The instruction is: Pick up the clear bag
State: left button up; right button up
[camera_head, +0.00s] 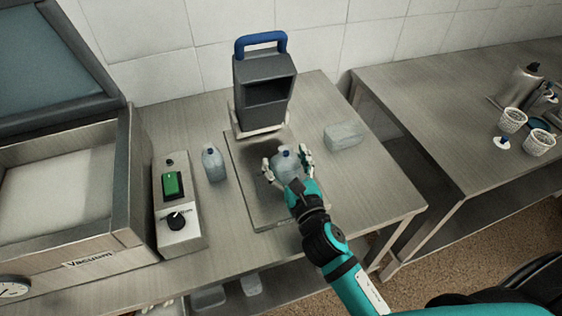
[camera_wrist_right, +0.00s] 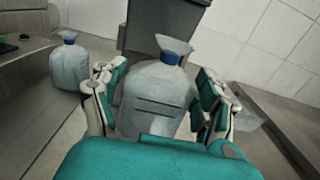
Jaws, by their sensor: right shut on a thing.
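A clear bag (camera_head: 286,165) with a blue neck band stands on the grey plate in front of the dark device. My right gripper (camera_head: 287,171) is shut around this bag, one finger on each side. In the right wrist view the bag (camera_wrist_right: 157,98) stands upright between the fingers of the right gripper (camera_wrist_right: 160,100), with dark lines on its front. A second, similar clear bag (camera_head: 213,163) stands to the left on the table and also shows in the wrist view (camera_wrist_right: 69,65). My left gripper is not in view.
A dark device with a blue handle (camera_head: 265,80) stands behind the plate (camera_head: 245,180). A control box (camera_head: 178,205) and a vacuum machine (camera_head: 125,190) are at left. A clear container (camera_head: 344,135) lies to the right. Perforated baskets (camera_head: 538,143) stand on the right table.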

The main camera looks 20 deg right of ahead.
jog(key=s+d+r+b, duration=0.1)
jog(key=s+d+b, duration=0.2)
jog(key=s+d, duration=0.7)
jog(key=s+a, duration=0.3)
jog(key=a, duration=0.3)
jog(key=shift+a+f+h, duration=0.3)
jog(key=shift+f, duration=0.15)
jog(key=shift+a, duration=0.15)
